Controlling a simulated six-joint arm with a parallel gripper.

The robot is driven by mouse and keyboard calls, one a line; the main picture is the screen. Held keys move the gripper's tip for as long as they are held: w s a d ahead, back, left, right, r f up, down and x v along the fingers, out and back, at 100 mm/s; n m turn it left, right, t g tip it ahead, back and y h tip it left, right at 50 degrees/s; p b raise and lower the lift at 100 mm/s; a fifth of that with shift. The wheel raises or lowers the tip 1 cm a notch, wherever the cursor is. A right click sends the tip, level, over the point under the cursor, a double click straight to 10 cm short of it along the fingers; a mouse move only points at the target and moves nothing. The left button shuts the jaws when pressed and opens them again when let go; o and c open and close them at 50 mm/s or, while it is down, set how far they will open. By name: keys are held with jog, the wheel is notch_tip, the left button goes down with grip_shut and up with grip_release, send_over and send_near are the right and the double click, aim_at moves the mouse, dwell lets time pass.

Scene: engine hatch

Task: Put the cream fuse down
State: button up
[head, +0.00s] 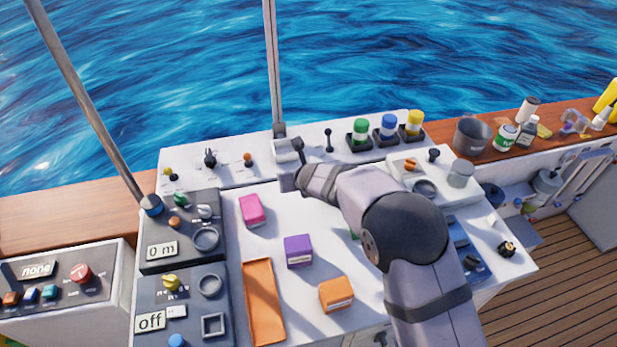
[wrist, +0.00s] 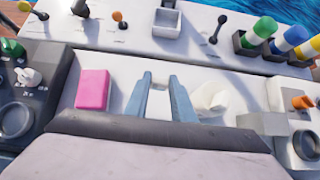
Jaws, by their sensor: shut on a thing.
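My gripper (wrist: 160,82) shows in the wrist view with its two blue-grey fingers a little apart, shut on a small pale piece, the cream fuse (wrist: 159,77), at their tips. Only a little of the fuse shows, and it blends with the white panel behind. I cannot tell whether it touches the panel. In the head view my gripper (head: 288,183) is at the upper middle of the white panel (head: 245,270), right of and above the pink box (head: 253,210). The fuse cannot be made out there.
A purple box (head: 298,250), an orange box (head: 336,293) and an orange tray (head: 263,305) lie on the panel. A pale rounded thing (wrist: 212,97) is right of my fingers. Levers and green, blue and yellow capped items stand behind. Knobbed dark panels (head: 180,235) are left.

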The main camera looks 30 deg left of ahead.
jog(key=w+d+r+m+t+h+b, duration=0.2)
jog(key=w+d+r+m+b, duration=0.15)
jog(key=w+r, duration=0.7)
jog(key=shift+m+h, duration=0.45)
jog(key=shift+h, duration=0.05)
jog(key=shift+s+d+f, duration=0.2)
jog(key=shift+d+f, duration=0.45)
jog(key=shift+f, duration=1.2)
jog(key=shift+s+d+f, duration=0.25)
jog(key=shift+d+f, duration=0.35)
jog(key=shift+f, duration=1.3)
jog(key=shift+s+d+f, duration=0.2)
jog(key=shift+d+f, duration=0.45)
jog(key=shift+f, duration=1.2)
jog(key=shift+f, duration=0.2)
jog(key=o, duration=1)
jog(key=shift+r, duration=0.1)
